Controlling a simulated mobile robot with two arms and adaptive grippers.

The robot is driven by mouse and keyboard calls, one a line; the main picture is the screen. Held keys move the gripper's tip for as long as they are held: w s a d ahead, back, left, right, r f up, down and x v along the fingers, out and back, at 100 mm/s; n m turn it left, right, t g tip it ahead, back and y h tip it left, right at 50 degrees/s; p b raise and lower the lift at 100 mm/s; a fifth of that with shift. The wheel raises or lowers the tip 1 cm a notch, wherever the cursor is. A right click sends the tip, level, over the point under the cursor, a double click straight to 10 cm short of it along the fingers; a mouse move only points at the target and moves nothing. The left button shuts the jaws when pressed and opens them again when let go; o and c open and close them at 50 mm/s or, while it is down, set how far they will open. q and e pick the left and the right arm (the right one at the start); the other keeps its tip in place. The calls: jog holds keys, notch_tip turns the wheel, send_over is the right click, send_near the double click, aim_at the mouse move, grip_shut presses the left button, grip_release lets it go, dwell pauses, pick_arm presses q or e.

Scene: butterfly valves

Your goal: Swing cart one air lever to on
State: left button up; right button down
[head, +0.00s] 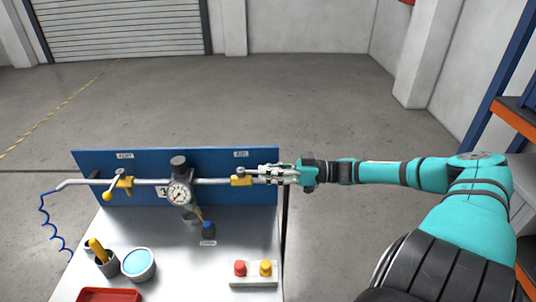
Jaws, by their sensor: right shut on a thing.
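A blue panel (220,160) on the cart carries a grey horizontal pipe (147,182) with two yellow valves. The left valve (124,183) has a lever pointing down-left to a yellow knob (107,196). The right valve (240,181) sits under a small white label (240,154), too small to read surely. My right gripper (272,174) reaches in from the right, at the pipe's right end just beside this valve. Its fingers are shut on what seems to be that valve's lever; the fingers hide most of it. My left gripper is out of view.
A round gauge (179,193) stands mid-pipe. On the cart top (190,265) are a blue-filled tub (138,263), a cup with a yellow-handled tool (107,264), a red tray (108,295) and a button box (253,280). A blue coiled hose (46,220) hangs left. Floor behind is clear.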

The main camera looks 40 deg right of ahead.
jog(key=shift+w+d+n+g+y, duration=0.1)
jog(key=shift+n+g+y, duration=0.2)
jog(key=shift+g, duration=0.1)
jog(key=c, duration=1.4)
grip_release()
jog(key=shift+w, duration=0.2)
jog(key=shift+s, duration=0.1)
jog(key=shift+s+d+f, duration=0.1)
jog(key=shift+d, duration=0.05)
jog(key=v, duration=1.1)
jog(key=shift+s+d, duration=0.2)
jog(key=shift+s, duration=0.1)
jog(key=shift+w, duration=0.1)
